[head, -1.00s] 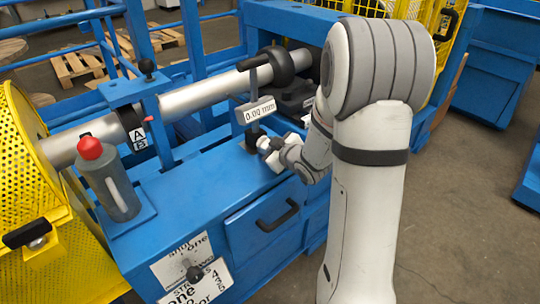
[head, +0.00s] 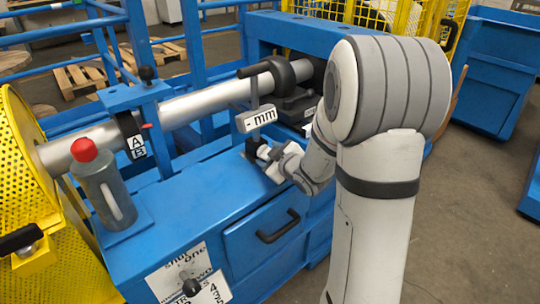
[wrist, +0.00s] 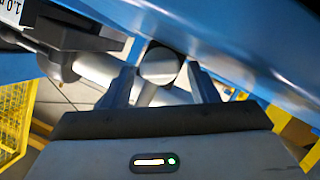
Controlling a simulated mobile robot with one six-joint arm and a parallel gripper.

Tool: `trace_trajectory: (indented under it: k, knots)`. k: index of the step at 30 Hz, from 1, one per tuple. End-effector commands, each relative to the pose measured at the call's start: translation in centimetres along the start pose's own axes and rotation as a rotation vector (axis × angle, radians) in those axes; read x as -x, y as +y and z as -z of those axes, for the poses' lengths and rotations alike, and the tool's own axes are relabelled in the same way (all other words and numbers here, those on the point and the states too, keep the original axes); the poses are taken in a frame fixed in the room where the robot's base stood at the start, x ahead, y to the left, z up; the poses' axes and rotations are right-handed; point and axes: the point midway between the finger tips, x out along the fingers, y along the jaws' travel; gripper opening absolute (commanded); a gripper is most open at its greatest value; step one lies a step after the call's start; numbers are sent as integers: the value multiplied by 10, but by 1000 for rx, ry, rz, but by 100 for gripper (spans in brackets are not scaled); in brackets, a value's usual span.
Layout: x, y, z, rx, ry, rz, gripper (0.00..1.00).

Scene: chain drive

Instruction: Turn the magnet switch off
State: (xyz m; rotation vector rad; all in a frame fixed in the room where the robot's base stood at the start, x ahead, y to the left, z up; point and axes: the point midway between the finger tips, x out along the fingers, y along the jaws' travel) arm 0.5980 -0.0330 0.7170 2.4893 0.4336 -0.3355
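The gauge (head: 256,118) has a white display reading "- mm" and stands on a dark base (head: 254,146) on the blue machine top, beside the silver shaft. In the head view my gripper (head: 266,157) is at the front of this base; its fingertips are small and partly hidden there. In the wrist view a round light-grey knob (wrist: 160,66) with dark sides, seemingly the magnet switch, sits between my two fingers (wrist: 165,88). The fingers stand apart on either side of it with narrow gaps visible. Its mark or setting cannot be read.
The silver shaft (head: 200,104) runs behind the gauge, with a black clamp ring (head: 283,74) close above. A grey bottle with a red cap (head: 104,187) stands at left on the machine. A drawer with a black handle (head: 279,229) is below my gripper.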

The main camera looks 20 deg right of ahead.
Motion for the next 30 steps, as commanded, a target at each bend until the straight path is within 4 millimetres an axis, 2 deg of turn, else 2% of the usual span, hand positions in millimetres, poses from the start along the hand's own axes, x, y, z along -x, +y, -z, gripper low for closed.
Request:
trace_trajectory:
  k: [14, 30]
  knots:
    - [1, 1, 2, -34, -3, 18, 58]
    - [2, 8, 4, -339, -3, 141, 58]
